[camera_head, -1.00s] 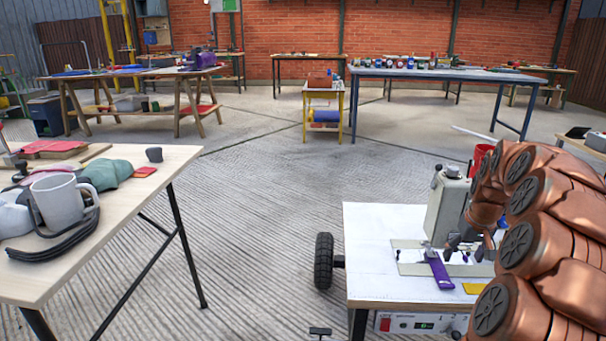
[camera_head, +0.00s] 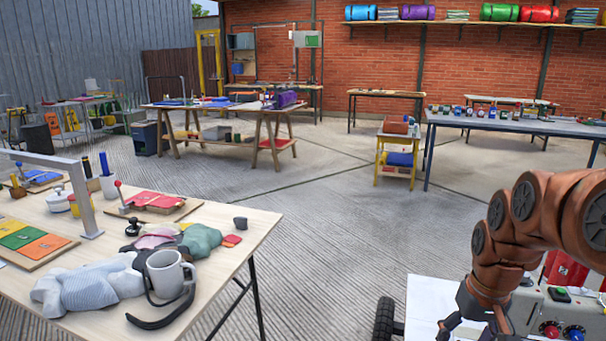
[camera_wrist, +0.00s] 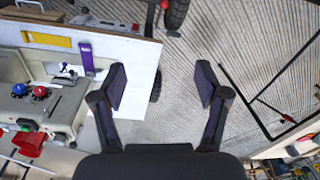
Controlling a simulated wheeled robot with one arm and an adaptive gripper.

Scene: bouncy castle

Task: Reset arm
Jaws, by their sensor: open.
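My copper-coloured arm reaches in from the right in the head view. My gripper (camera_head: 468,324) is low in that view, partly cut off by the bottom edge, over the white sewing machine table (camera_head: 424,300). In the wrist view my gripper (camera_wrist: 162,88) shows two dark fingers spread wide apart.
A wooden table (camera_head: 262,215) stands at the left with a grey mug (camera_head: 166,272), cloths and a black strap. A machine with red and blue knobs (camera_wrist: 26,100) is on the white table. Open floor (camera_head: 330,215) lies between the tables and the back benches.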

